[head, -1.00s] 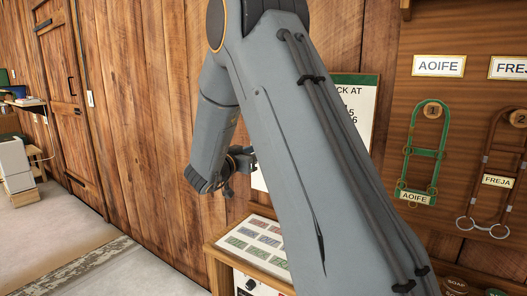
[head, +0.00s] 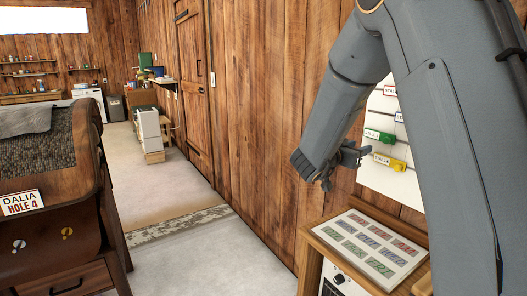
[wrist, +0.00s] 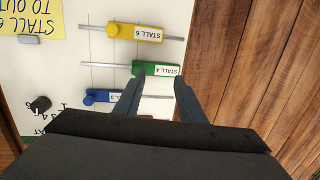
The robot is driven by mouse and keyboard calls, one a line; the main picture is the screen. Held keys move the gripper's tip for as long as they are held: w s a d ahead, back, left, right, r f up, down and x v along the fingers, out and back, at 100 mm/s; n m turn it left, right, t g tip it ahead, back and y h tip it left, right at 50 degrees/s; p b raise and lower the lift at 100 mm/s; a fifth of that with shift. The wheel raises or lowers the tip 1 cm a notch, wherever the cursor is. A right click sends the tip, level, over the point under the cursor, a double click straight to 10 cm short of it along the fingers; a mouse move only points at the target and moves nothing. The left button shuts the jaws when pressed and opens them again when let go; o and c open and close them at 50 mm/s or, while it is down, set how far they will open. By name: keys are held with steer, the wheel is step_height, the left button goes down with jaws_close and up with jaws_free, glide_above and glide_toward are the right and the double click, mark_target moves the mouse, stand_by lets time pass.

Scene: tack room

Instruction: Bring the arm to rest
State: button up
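My arm crosses the right of the head view, and my gripper (head: 328,183) hangs at its lower end, in front of the wall by a white slider board (head: 400,181). In the wrist view, my gripper (wrist: 158,88) has its two fingers apart with nothing held between them. The board shows upside down there, with a yellow STALL 6 slider (wrist: 135,33), a green STALL 4 slider (wrist: 156,69) and a blue slider (wrist: 97,97) partly hidden by a finger. The fingers look apart from the sliders, though the depth is hard to judge.
A wooden stand with a panel of coloured labels (head: 371,243) is below my gripper. A brown saddle rack marked DALIA HOLE 4 (head: 75,220) stands at the left. Free floor (head: 190,255) lies between them, leading back along the wooden wall.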

steer(key=s+a+f+n+g+y, duration=0.1)
steer(key=s+a+f+n+y, duration=0.35)
steer(key=a+y, duration=0.2)
steer(key=s+a+f+n+y, duration=0.3)
steer(key=a+f+y, duration=0.25)
steer(key=a, duration=0.25)
steer(key=s+f+n+g, duration=0.1)
steer(key=s+f+g, duration=0.3)
steer(key=s, duration=1)
steer(key=s+a+f+n+g+y, duration=0.1)
steer(key=s+f+g, duration=0.3)
steer(key=s, duration=1)
steer(key=shift+a+n+g, duration=0.15)
steer(key=shift+n+g, duration=0.3)
steer(key=shift+g, duration=0.25)
steer(key=shift+s+f, duration=0.15)
steer(key=shift+s, duration=0.2)
steer(key=shift+c, duration=0.6)
